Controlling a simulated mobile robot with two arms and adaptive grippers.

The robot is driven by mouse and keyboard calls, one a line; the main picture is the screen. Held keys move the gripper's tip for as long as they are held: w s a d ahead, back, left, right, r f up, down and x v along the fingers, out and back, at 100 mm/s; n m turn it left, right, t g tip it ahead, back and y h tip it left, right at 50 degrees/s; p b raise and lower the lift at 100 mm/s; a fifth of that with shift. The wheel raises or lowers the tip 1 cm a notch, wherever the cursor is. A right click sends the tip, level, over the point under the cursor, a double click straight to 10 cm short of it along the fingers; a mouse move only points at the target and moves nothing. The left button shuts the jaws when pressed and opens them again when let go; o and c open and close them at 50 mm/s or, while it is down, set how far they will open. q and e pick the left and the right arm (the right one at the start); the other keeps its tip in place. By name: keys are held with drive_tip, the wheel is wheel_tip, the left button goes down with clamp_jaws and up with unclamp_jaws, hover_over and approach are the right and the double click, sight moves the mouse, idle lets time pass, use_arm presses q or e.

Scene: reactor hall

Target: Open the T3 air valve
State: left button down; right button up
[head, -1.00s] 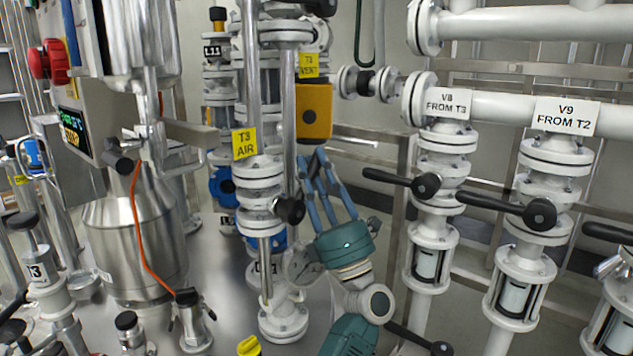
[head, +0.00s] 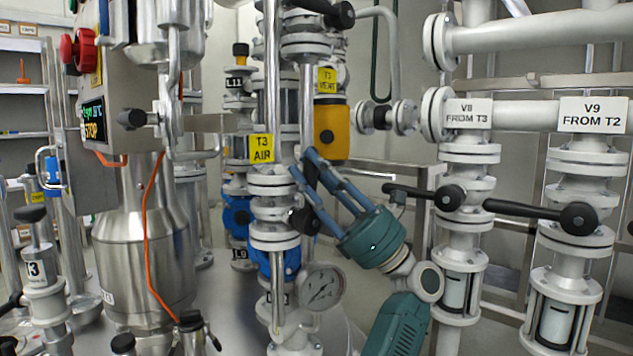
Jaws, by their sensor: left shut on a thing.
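The T3 air valve (head: 272,212) is a white flanged valve on a vertical pipe left of centre, under a yellow "T3 AIR" label (head: 261,149). Its black handle (head: 303,220) has its hub on the valve's right side, and the lever appears to point up, partly hidden by fingers. My left gripper (head: 306,170) reaches in from the lower right, tilted up and left. Its blue fingers are shut on the valve handle. My right gripper is not in view.
A pressure gauge (head: 322,288) sits just below the valve. A yellow actuator (head: 332,130) is behind the fingers. Valves V8 (head: 467,150) and V9 (head: 585,160), with black levers, stand at the right. A steel vessel (head: 145,240) with an orange cable stands left.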

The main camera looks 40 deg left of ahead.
use_arm(q)
drive_tip(key=shift+s+f+n+g+h, duration=0.15)
drive_tip(key=shift+s+n+g+h, duration=0.2)
drive_tip(key=shift+n, duration=0.25)
drive_tip(key=c, duration=1.4)
unclamp_jaws()
drive_tip(key=shift+s+a, duration=0.1)
drive_tip(key=shift+w+d+f, duration=0.15)
drive_tip(key=shift+w+d, duration=0.05)
drive_tip(key=v, duration=1.1)
drive_tip(key=shift+d+f, duration=0.15)
drive_tip(key=shift+f, duration=0.05)
